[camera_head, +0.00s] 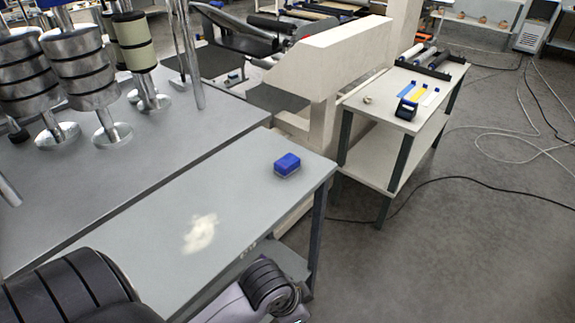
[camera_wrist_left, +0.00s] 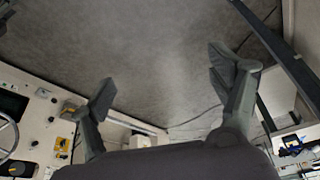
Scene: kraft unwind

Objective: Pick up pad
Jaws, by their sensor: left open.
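A blue pad (camera_head: 287,164) with a paler lower layer lies on the grey table (camera_head: 150,262), near its far right corner. My left arm shows at the bottom of the head view, but its gripper is out of that frame. In the left wrist view my left gripper (camera_wrist_left: 160,88) is open, with its two fingers wide apart and nothing between them. That view shows floor beyond the fingers, and the pad is not in it. My right gripper is in neither view.
A beige machine frame (camera_head: 325,60) stands behind the table. A side bench (camera_head: 370,105) at right holds rods and small items. A pale patch (camera_head: 200,232) marks the table, otherwise clear around the pad.

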